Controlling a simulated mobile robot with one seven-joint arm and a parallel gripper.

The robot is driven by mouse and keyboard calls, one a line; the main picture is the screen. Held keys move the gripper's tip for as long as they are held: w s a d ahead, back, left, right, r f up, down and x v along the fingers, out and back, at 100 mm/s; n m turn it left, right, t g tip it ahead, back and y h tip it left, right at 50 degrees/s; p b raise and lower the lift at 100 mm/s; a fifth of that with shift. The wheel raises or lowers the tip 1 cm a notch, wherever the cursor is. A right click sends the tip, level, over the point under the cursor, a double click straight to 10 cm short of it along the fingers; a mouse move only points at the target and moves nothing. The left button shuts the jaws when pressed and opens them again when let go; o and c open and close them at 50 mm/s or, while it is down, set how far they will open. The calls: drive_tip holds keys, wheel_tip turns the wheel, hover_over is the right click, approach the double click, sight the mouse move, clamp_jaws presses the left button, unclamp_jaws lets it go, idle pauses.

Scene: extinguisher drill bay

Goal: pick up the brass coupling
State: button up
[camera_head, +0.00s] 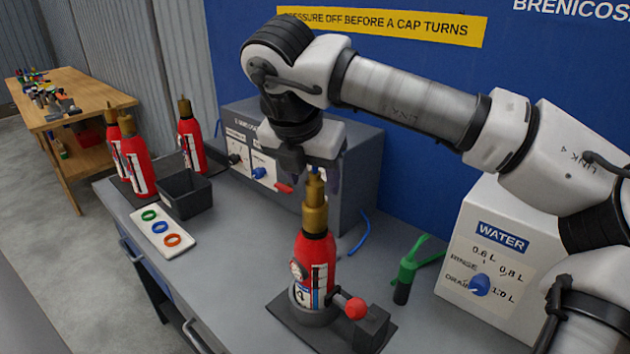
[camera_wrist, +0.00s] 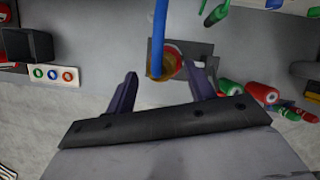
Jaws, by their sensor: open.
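The brass coupling (camera_head: 314,212) sits upright on top of a red extinguisher (camera_head: 314,258), which stands in a dark clamp stand on the grey bench. My gripper (camera_head: 314,178) points down just above it, with the narrow brass top close to the fingertips. In the wrist view my gripper (camera_wrist: 164,84) shows two dark fingers spread apart, with nothing held between them. The brass coupling (camera_wrist: 172,58) shows beyond and between the fingertips there, partly covered by a blue strip. I cannot tell whether a finger touches the brass.
A grey panel box (camera_head: 350,190) stands behind the coupling. A black bin (camera_head: 184,195), a tray of coloured rings (camera_head: 150,232) and several red extinguishers (camera_head: 192,145) are to the left.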

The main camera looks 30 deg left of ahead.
drive_tip(key=shift+x, duration=1.25)
drive_tip(key=shift+w, duration=0.1)
drive_tip(key=c, duration=1.2)
drive_tip(key=shift+o, duration=0.2)
drive_tip(key=shift+r, duration=0.15)
